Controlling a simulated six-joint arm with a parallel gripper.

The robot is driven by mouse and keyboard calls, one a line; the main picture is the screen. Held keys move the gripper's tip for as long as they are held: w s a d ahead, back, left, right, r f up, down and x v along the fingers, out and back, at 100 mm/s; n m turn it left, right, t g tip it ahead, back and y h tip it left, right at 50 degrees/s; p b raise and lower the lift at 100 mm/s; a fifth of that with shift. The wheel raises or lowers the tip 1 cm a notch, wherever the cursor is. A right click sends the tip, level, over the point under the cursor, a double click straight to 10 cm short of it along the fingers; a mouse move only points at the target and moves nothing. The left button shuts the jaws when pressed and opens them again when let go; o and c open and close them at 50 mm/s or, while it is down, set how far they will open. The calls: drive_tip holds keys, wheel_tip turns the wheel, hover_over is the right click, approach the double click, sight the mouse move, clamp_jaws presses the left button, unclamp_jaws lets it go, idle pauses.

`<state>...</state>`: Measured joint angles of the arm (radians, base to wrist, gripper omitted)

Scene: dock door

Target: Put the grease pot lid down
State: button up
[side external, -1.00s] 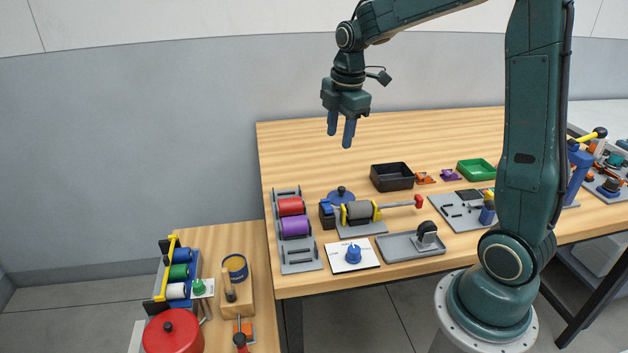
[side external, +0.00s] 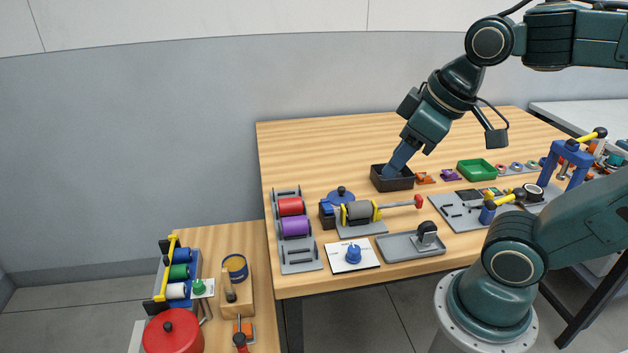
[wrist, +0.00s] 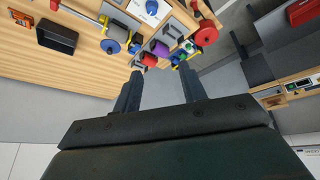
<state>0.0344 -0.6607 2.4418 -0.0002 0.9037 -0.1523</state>
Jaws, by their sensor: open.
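A round blue lid with a dark knob (side external: 341,194), which looks like the grease pot lid, lies on the large table behind the grey roller stand. It also shows as a blue disc in the wrist view (wrist: 110,46). A yellow and blue pot (side external: 235,267) stands on the small side table; I cannot tell for sure that it is the grease pot. My gripper (side external: 393,168) is tilted down to the left, in line with the black bin in the side view. In the wrist view its fingers (wrist: 158,92) are apart with nothing between them.
The black bin (side external: 392,184) and green tray (side external: 476,172) stand along the table's middle. A rack with red and purple rollers (side external: 294,227) is at the left. A blue knobbed part lies on a white card (side external: 352,256). The table's back is clear.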

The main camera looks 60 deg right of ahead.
drive_tip(key=shift+s+a+f+m, duration=0.2)
drive_tip(key=shift+s+m, duration=0.15)
drive_tip(key=shift+s, duration=0.15)
drive_tip(key=shift+s+a+f+m, duration=0.15)
drive_tip(key=shift+s+m, duration=0.2)
drive_tip(key=shift+s, duration=0.15)
